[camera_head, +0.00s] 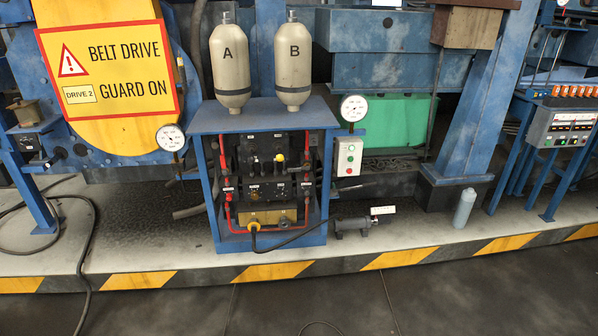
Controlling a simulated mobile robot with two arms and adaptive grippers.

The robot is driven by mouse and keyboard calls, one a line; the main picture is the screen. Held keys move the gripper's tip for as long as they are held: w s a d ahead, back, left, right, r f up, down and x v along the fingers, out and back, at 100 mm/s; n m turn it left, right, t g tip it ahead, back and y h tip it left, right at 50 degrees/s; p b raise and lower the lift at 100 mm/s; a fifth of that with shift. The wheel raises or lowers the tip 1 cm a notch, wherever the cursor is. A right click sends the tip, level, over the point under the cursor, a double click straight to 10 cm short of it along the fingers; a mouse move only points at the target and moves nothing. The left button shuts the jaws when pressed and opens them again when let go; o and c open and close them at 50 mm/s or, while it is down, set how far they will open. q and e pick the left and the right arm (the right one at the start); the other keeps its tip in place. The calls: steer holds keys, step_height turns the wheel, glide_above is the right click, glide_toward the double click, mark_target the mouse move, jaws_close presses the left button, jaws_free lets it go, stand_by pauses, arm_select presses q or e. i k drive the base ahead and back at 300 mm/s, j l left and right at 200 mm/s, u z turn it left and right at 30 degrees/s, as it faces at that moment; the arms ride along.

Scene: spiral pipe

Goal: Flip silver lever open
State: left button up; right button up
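A blue cabinet frame (204,190) stands in the middle of the view with an open front. Inside it is a dark panel (265,172) with small knobs, valves and fittings. A small yellow knob (279,158) shows on the panel's upper part. No silver lever can be made out clearly at this size, so I cannot tell its position. Red pipes (223,160) run down the sides of the panel to a yellow block (270,216) at the bottom. Neither of my grippers is in view.
Tanks A (229,68) and B (293,65) stand on the cabinet. Gauges (170,138) (353,108) and a button box (348,156) flank it. A grey bottle (464,207) stands on the ledge at right.

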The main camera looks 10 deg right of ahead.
mark_target(308, 167)
steer(key=i+j, duration=0.15)
steer(key=i, duration=0.7)
steer(key=i+j, duration=0.15)
steer(key=i, duration=0.75)
steer(key=j+u, duration=0.05)
